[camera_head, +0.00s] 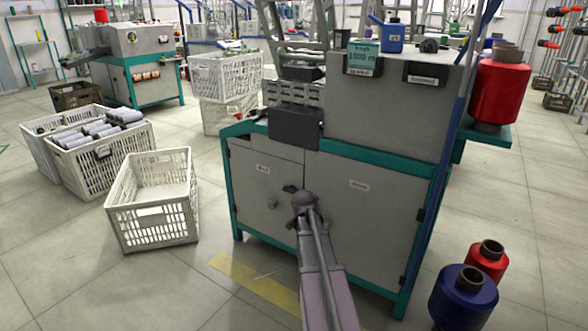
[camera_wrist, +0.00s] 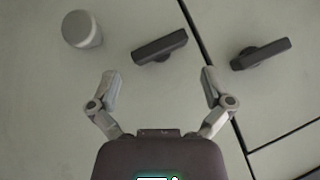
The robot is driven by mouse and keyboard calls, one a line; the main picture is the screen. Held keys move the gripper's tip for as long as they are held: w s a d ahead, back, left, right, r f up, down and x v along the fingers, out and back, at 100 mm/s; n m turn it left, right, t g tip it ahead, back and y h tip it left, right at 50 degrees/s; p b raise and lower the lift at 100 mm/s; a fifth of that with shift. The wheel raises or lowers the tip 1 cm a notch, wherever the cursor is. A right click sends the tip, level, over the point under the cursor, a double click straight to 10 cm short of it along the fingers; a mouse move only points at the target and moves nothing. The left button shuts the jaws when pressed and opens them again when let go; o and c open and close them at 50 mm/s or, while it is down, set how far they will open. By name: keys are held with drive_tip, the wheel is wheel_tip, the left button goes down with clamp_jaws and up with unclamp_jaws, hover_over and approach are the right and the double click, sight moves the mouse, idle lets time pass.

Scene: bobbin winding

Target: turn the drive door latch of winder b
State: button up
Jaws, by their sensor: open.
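A grey winder cabinet with teal edging stands centre in the head view, with a left door (camera_head: 256,177) and a right door (camera_head: 372,225). The small door labels are too blurred to read. My gripper (camera_head: 305,195) is in front of the seam between the doors and hides part of it. In the wrist view my gripper (camera_wrist: 160,82) is open and empty. A dark bar latch (camera_wrist: 159,47) sits just beyond the fingertips, roughly between them and apart from both. A second dark latch (camera_wrist: 261,53) lies right, across the door seam. Which is the drive door's latch I cannot tell.
A round grey knob (camera_wrist: 82,30) sticks out left of the nearer latch. An empty white crate (camera_head: 155,205) stands on the floor left of the cabinet. Blue (camera_head: 463,297) and red (camera_head: 487,261) spools stand at right. Yellow floor marking (camera_head: 255,281) runs in front.

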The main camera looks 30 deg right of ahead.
drive_tip(key=p+v, duration=0.6)
drive_tip(key=v, duration=0.4)
drive_tip(key=shift+w+d+r+n+g+y+p, duration=0.4)
drive_tip(key=shift+w+r+n+g+p, duration=0.3)
drive_tip(key=shift+w+r+g+p, duration=0.85)
drive_tip(key=shift+w+d+r+n+g+y+p, duration=0.6)
drive_tip(key=shift+w+g+p, duration=0.45)
drive_tip(key=shift+w+p, duration=1.1)
drive_tip(key=shift+w+d+r+n+g+y+p, duration=0.25)
drive_tip(key=shift+w+r+n+g+p, duration=0.65)
drive_tip(key=shift+w+g+p, duration=0.7)
drive_tip(key=shift+w+r+t, duration=0.1)
drive_tip(key=shift+w+t, duration=0.15)
drive_tip(key=shift+t, duration=0.05)
drive_tip(key=s+a+f+n+y, duration=0.15)
drive_tip(key=s+a+n, duration=0.4)
drive_tip(key=a, duration=0.75)
drive_tip(key=s+a+n+t+y, duration=0.1)
drive_tip(key=s+a+n+y, duration=0.1)
drive_tip(key=s+a, duration=0.85)
drive_tip(key=s+a+n+y, duration=0.1)
drive_tip(key=s+a+n, duration=0.35)
drive_tip(key=a, duration=0.95)
wheel_tip(320, 180, up, 36)
drive_tip(key=s+m+p, duration=0.1)
drive_tip(key=p, duration=3.5)
drive_tip(key=shift+s+a, duration=0.35)
drive_tip(key=shift+s, duration=0.05)
